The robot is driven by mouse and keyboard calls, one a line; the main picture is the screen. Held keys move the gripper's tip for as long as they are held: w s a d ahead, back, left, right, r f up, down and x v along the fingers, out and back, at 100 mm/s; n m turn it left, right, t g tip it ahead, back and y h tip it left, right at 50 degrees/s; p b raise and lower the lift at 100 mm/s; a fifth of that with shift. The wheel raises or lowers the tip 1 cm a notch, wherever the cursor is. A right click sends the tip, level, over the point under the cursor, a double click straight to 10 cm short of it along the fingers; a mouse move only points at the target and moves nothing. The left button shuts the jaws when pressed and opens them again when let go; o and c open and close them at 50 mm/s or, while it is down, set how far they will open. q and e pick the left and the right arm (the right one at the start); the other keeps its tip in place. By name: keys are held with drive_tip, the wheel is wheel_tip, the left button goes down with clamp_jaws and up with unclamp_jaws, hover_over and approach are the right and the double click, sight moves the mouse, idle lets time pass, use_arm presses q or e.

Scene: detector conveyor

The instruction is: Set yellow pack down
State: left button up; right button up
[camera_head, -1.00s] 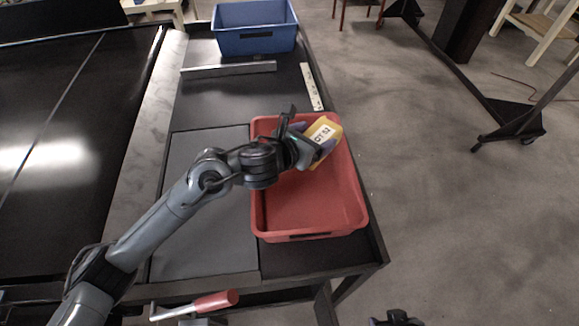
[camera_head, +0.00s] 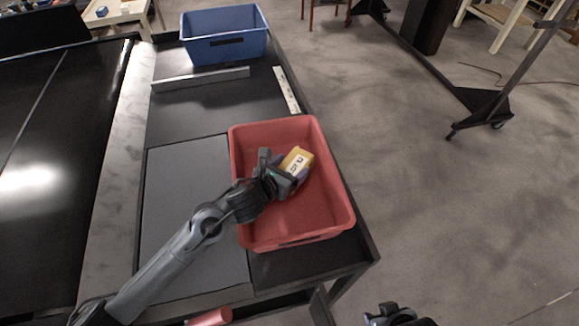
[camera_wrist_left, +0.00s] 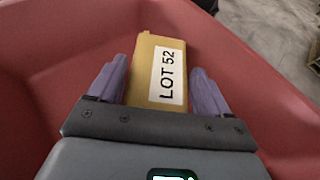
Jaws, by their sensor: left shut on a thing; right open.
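The yellow pack (camera_head: 297,161) has a white label that reads "LOT 52" in the left wrist view (camera_wrist_left: 158,58). My left gripper (camera_head: 289,174) is shut on the pack, with one purple finger on each side of it. The gripper and pack are inside the outline of the red tray (camera_head: 304,222), near its middle. Whether the pack touches the tray floor cannot be told. The near end of the pack is hidden by the gripper body. My right gripper (camera_head: 392,314) is at the bottom edge, partly cut off, open and away from the tray.
The red tray stands on a dark bench, beside a grey panel (camera_head: 190,215). A blue bin (camera_head: 225,47) stands at the far end, with a metal bar (camera_head: 200,79) before it. The front part of the tray is bare. Open floor lies to the right.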

idle(0.3)
use_arm(q)
drive_tip(key=shift+f, duration=0.15)
drive_tip(key=shift+f+b, duration=0.15)
drive_tip(key=shift+b, duration=0.15)
drive_tip(key=o, duration=1.3)
drive_tip(key=shift+o, duration=0.2)
drive_tip(key=shift+r+p, duration=0.35)
drive_tip(key=shift+p, duration=0.1)
drive_tip(key=p+v, duration=0.3)
drive_tip(key=v, duration=0.9)
drive_tip(key=shift+p, duration=0.35)
